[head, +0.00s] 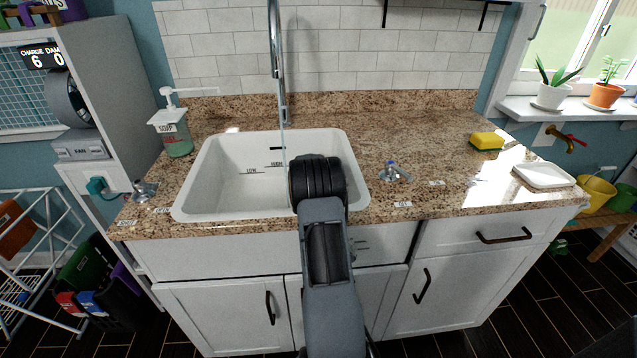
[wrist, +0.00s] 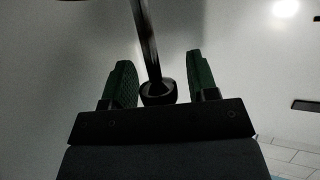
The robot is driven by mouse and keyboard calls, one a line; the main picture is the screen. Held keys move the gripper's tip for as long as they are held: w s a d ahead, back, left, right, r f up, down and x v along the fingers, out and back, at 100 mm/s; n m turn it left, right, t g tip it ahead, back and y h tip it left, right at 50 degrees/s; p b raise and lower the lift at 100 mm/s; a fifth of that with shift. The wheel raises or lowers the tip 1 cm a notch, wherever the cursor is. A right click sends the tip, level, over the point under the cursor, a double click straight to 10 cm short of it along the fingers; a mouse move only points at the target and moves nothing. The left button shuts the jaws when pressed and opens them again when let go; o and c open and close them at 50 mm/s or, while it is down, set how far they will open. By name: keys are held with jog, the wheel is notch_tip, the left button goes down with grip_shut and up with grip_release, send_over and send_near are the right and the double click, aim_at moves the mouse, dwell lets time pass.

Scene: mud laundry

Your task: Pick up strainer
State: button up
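I cannot make out a strainer in the head view; my arm hides the right part of the white sink (head: 222,200). My gripper (wrist: 160,78) shows in the wrist view with its two green fingers apart. A dark rod with a rounded dark end (wrist: 157,92) shows between the fingers, with a gap on both sides. I cannot tell whether this rod is part of the strainer. In the head view the arm's black wrist end is at the sink's right side, and the fingers are hidden.
A tall faucet (head: 275,55) rises behind the sink. A soap bottle (head: 173,130) stands left of it. A metal fixture with a blue top (head: 394,173), a yellow sponge (head: 487,141) and a white dish (head: 543,175) are on the granite counter (head: 430,130) to the right.

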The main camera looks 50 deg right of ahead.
grip_shut()
dwell(0.4)
